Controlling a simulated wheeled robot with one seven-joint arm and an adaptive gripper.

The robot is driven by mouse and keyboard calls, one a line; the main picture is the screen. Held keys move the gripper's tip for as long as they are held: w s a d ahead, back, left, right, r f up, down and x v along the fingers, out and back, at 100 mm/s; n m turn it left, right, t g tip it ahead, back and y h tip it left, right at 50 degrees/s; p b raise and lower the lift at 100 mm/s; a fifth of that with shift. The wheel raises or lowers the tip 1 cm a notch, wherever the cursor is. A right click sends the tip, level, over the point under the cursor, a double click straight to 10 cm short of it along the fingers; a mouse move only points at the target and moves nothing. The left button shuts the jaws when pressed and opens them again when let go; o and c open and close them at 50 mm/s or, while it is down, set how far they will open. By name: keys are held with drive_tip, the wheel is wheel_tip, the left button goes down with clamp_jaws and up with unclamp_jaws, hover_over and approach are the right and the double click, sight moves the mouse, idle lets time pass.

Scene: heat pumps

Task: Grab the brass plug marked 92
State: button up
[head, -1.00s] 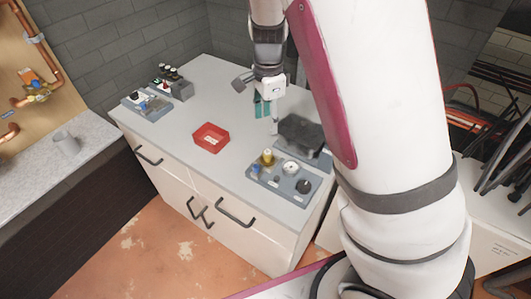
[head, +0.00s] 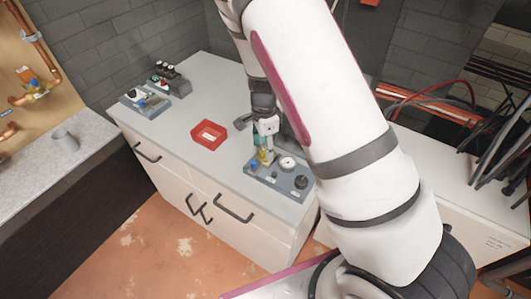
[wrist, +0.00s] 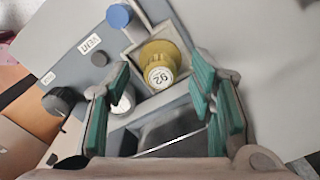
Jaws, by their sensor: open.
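The brass plug marked 92 (wrist: 160,65) stands in a square recess of a grey-blue panel in the wrist view. In the head view the brass plug (head: 265,157) shows just below my gripper. My gripper (wrist: 158,90) is open, with a green finger on each side of the picture. The plug lies between and beyond the fingertips, nearer the right finger, and I see no contact. In the head view my gripper (head: 264,143) is over the panel's left end, partly hiding the plug.
The grey-blue panel (head: 275,181) also bears a blue knob (wrist: 119,16), a black knob (wrist: 60,101) and a white gauge (head: 287,163). A red tray (head: 209,135) lies to the left on the worktop. Another panel with knobs (head: 145,101) stands farther left. Worktop around the tray is clear.

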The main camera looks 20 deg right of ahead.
drive_tip(key=shift+f, duration=0.45)
clamp_jaws()
drive_tip(key=shift+r, duration=0.1)
